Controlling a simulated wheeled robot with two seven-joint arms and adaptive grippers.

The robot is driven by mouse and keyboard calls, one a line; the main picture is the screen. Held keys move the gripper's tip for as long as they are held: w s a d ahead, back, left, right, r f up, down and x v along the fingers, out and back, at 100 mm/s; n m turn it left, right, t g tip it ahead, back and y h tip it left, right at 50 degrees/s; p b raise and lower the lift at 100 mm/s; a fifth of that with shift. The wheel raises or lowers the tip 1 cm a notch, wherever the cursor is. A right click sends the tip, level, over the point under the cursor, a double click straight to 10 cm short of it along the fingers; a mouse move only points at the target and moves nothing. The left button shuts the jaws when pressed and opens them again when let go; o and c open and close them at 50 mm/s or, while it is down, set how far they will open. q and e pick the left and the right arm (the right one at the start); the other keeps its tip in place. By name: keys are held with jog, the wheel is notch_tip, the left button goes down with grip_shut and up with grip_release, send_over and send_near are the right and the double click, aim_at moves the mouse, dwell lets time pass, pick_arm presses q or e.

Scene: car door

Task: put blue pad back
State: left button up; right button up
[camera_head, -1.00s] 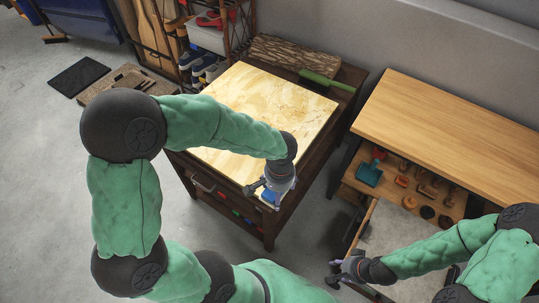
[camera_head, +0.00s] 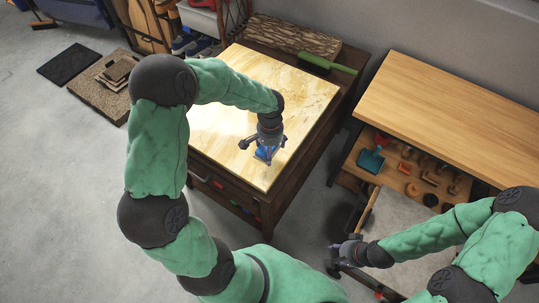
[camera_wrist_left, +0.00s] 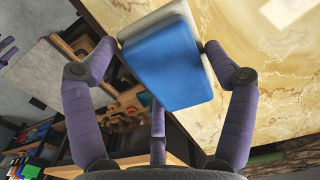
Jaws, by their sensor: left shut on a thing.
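The blue pad (camera_head: 265,154) is a blue block with a pale grey-white backing, seen large in the left wrist view (camera_wrist_left: 168,62). My left gripper (camera_head: 262,148) is shut on it, with purple fingers on either side of it in the wrist view. It holds the pad over the front right part of the pale, patterned worktop (camera_head: 230,115). Whether the pad touches the worktop cannot be told. My right gripper (camera_head: 334,257) has its fingers spread, low at the front edge of the right-hand bench's drawer area, and nothing shows between them.
The right-hand wooden bench (camera_head: 450,105) has a bare top. Below it is a tray of tools, including a teal scoop (camera_head: 371,160).

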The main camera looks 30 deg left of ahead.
pick_arm(q)
jog(key=shift+w+a+f, duration=0.15)
jog(key=shift+w+f, duration=0.1)
jog(key=shift+f, duration=0.1)
jog(key=shift+w+a+f+b, duration=0.15)
jog(key=shift+f+b, duration=0.45)
jog(key=shift+f, duration=0.35)
jog(key=shift+w+a+f+b, duration=0.1)
jog(key=shift+f+b, duration=0.45)
jog(key=shift+f, duration=0.4)
jog(key=shift+f, duration=0.15)
jog(key=o, duration=0.9)
jog(key=shift+o, duration=0.2)
notch_tip(320, 180, up, 12)
jog(key=p, duration=0.5)
jog(key=shift+r, duration=0.2)
